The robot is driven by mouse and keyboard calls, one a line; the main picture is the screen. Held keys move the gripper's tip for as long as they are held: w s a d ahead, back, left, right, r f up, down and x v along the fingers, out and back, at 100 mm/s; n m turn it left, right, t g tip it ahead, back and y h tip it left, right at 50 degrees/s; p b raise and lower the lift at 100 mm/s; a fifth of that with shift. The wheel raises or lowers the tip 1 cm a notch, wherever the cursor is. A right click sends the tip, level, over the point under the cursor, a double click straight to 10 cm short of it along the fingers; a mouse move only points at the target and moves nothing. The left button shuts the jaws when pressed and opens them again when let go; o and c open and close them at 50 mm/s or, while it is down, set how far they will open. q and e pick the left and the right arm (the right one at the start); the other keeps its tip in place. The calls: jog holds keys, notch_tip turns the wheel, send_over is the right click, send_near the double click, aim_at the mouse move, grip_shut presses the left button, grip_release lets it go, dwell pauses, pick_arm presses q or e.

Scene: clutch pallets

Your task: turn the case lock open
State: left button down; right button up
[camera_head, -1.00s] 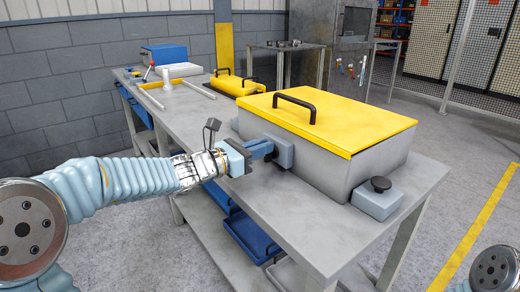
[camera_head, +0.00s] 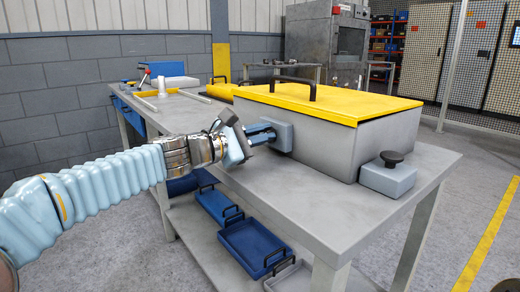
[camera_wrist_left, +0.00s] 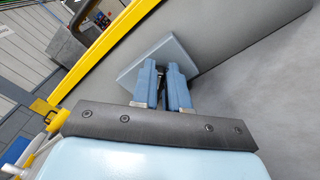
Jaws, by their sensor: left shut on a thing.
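The case (camera_head: 330,145) is a grey box with a yellow lid (camera_head: 330,101) and a black handle, and it stands on the workbench. The lid lies shut on it. The case lock (camera_head: 283,137) is a blue-grey square block on the side of the case that faces my left arm. My left gripper (camera_head: 268,134) is at the lock, its fingers shut on the lock's small turning part, which they mostly hide. In the left wrist view, the two blue fingers (camera_wrist_left: 164,88) are close together in front of the lock's square plate (camera_wrist_left: 178,52). My right gripper is not in view.
The grey workbench (camera_head: 240,180) has a clear strip in front of the case. A grey block with a black knob (camera_head: 388,178) sits at the case's right end. Blue trays (camera_head: 252,245) lie on the shelf below. Tools and a blue box (camera_head: 161,70) are at the far end.

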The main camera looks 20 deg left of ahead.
pick_arm(q)
jog(key=m+b, duration=0.1)
jog(key=f+m+b, duration=0.1)
jog(key=b, duration=0.1)
jog(key=shift+d+f+m, duration=0.1)
jog(key=shift+d+m, duration=0.05)
jog(key=shift+m, duration=0.25)
jog(key=shift+s+d+f+m+b, duration=0.1)
jog(key=shift+m+b, duration=0.8)
jog(key=shift+m, duration=0.1)
jog(key=shift+s+f+m+b, duration=0.1)
jog(key=shift+m+b, duration=0.8)
jog(key=shift+m, duration=0.1)
jog(key=shift+r, duration=0.1)
jog(key=c, duration=1.1)
grip_release()
jog(key=shift+c, duration=0.2)
jog(key=v, duration=1.3)
jog(key=shift+s+a, duration=0.25)
